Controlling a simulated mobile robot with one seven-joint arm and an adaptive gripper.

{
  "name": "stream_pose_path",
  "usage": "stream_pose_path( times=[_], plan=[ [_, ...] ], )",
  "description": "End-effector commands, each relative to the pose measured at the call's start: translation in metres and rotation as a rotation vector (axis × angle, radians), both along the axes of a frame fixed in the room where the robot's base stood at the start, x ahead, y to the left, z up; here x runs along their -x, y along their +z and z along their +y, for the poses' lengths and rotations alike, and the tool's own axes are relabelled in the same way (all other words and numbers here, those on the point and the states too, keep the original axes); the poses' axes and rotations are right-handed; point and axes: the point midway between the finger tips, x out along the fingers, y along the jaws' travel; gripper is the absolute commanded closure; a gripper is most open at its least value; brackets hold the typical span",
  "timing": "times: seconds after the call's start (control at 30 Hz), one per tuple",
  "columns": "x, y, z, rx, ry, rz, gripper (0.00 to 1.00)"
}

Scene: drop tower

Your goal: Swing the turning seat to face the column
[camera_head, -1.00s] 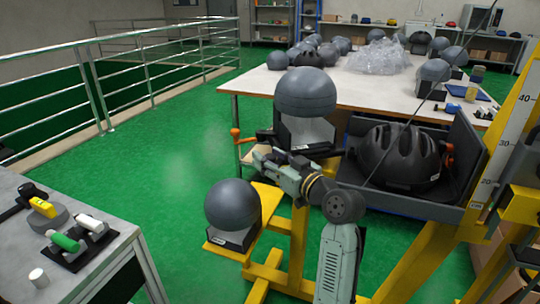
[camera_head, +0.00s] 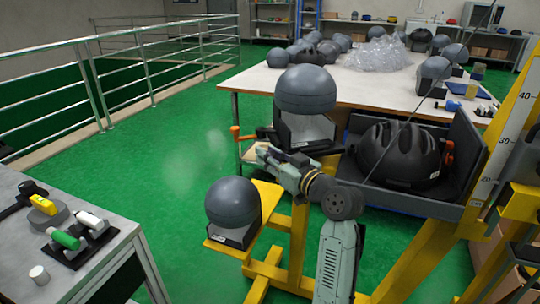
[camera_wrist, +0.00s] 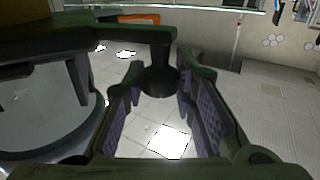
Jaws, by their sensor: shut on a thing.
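The turning seat (camera_head: 305,131) appears to be the pale block under a grey dome headform (camera_head: 305,90), beside the yellow column (camera_head: 515,130) with a height scale, which stands to its right. A dark bar with an orange knob (camera_head: 236,131) reaches left from beside the seat. My gripper (camera_head: 263,153) is in front of and below this bar. In the wrist view its fingers are closed around a dark peg (camera_wrist: 160,82) that hangs from a dark bar. The seat's front angle is partly hidden by my arm.
A grey tray with a black helmet (camera_head: 398,155) stands right of the seat. A second grey headform (camera_head: 232,202) sits on a low yellow platform. A white table with several headforms (camera_head: 255,80) lies behind. A grey bench (camera_head: 100,262) is at front left. Green floor is clear at left.

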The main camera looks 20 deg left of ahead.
Motion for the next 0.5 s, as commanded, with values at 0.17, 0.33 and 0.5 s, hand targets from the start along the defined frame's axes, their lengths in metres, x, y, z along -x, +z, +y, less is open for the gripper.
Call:
stream_pose_path(
  times=[0.17,0.33,0.5],
  plan=[
    [0.0001,0.0,-0.0001,0.0,0.0,0.0,1.0],
    [0.0001,0.0,-0.0001,0.0,0.0,0.0,1.0],
    [-0.0008,-0.0031,-0.0071,0.0,0.029,0.001,1.0]
  ],
)
